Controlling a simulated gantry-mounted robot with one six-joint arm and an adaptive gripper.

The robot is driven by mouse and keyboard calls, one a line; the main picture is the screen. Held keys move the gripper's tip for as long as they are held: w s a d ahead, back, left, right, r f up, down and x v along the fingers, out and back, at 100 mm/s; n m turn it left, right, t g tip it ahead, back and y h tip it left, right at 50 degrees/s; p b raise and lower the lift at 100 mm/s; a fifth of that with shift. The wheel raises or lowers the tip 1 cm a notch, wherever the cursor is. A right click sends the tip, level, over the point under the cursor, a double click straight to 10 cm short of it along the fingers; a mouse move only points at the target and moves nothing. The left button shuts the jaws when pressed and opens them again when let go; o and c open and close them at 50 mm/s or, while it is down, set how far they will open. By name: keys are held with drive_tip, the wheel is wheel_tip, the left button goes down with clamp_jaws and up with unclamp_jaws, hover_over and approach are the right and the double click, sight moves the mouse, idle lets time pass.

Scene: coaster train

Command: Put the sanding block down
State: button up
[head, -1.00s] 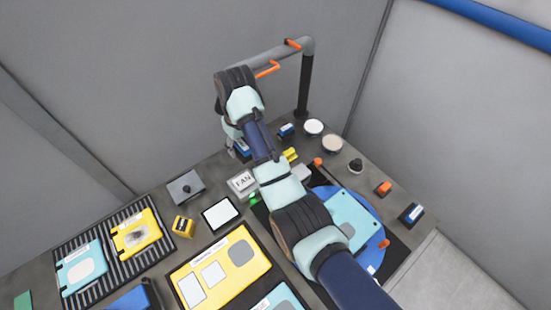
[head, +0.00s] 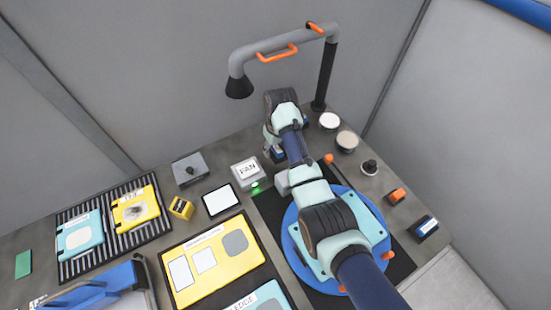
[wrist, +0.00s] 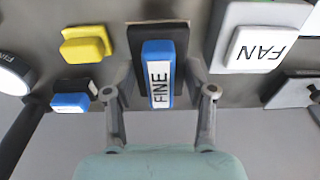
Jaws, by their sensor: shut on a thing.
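The sanding block is blue with a white label reading FINE. It shows between the two fingers of my gripper (wrist: 160,95) in the wrist view (wrist: 150,52). My gripper is shut on it. A dark rectangular pad (wrist: 136,38) lies under or right behind the block in the wrist view. I cannot tell whether the block touches it. My wrist partly hides this spot in the head view.
The FAN box (head: 247,169) stands close by. In the wrist view a yellow block (wrist: 86,44) and another blue block (wrist: 70,102) are on the other side. A grey overhead pipe with a black nozzle (head: 239,88) hangs near my arm. A blue disc (head: 292,240) lies in front.

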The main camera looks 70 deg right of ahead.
sight(275, 157)
drive_tip(key=shift+f+b, duration=0.55)
drive_tip(key=shift+f, duration=2.15)
drive_tip(key=shift+f, duration=0.15)
drive_tip(key=o, duration=1.1)
drive_tip(key=r+p, duration=0.1)
drive_tip(key=r, duration=0.3)
drive_tip(key=r+p, duration=0.1)
drive_tip(key=r, duration=0.3)
drive_tip(key=s+r+p, duration=0.1)
drive_tip(key=r, duration=0.3)
drive_tip(key=shift+a+r, duration=0.1)
drive_tip(key=shift+a, duration=0.3)
